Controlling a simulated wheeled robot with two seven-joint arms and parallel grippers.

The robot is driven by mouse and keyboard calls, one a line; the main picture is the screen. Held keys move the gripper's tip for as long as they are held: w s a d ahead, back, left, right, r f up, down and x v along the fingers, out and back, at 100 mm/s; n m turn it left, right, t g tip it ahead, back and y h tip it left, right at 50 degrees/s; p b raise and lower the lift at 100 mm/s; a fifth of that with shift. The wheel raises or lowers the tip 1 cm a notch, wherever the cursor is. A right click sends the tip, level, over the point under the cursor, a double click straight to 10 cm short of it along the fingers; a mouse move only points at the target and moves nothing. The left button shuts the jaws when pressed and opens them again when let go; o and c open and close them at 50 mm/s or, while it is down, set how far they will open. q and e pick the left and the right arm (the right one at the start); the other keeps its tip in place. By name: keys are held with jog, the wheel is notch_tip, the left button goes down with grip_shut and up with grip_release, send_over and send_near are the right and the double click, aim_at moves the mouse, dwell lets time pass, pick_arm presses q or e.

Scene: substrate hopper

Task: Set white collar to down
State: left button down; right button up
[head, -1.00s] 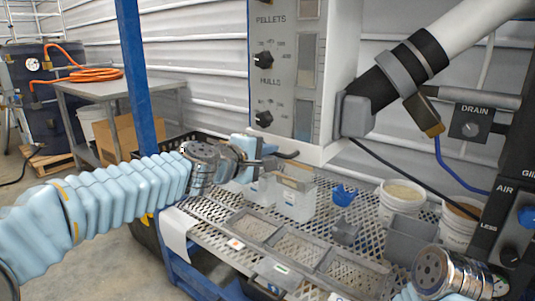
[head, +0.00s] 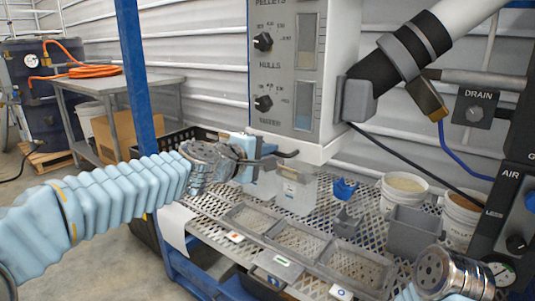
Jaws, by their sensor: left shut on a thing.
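My left gripper (head: 262,161) is at the lower left corner of the white hopper cabinet (head: 335,100). It is shut on what looks like a dark lever (head: 286,153) that sticks out to the right under the cabinet. The fingertips are small and partly hidden, so the exact grip is unclear. I cannot pick out a white collar for certain; the area beneath the cabinet is partly covered by my gripper. Clear containers (head: 297,190) stand just below and to the right. Of my right arm, only the wrist shows at the lower right; its gripper is out of view.
The perforated metal bench (head: 215,207) carries grey trays (head: 298,238), a blue scoop (head: 344,188), a grey bin (head: 412,233) and white buckets (head: 403,191). A blue post (head: 137,75) stands behind my left arm. A black hose (head: 385,155) crosses at the right.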

pick_arm(q)
jog(key=shift+f, duration=0.4)
jog(key=c, duration=1.2)
grip_release()
jog(key=shift+o, duration=0.2)
jog(key=shift+r, duration=0.1)
jog(key=p+v, duration=0.1)
jog(key=v, duration=1.2)
jog(key=shift+s+a, duration=0.25)
jog(key=shift+s, duration=0.05)
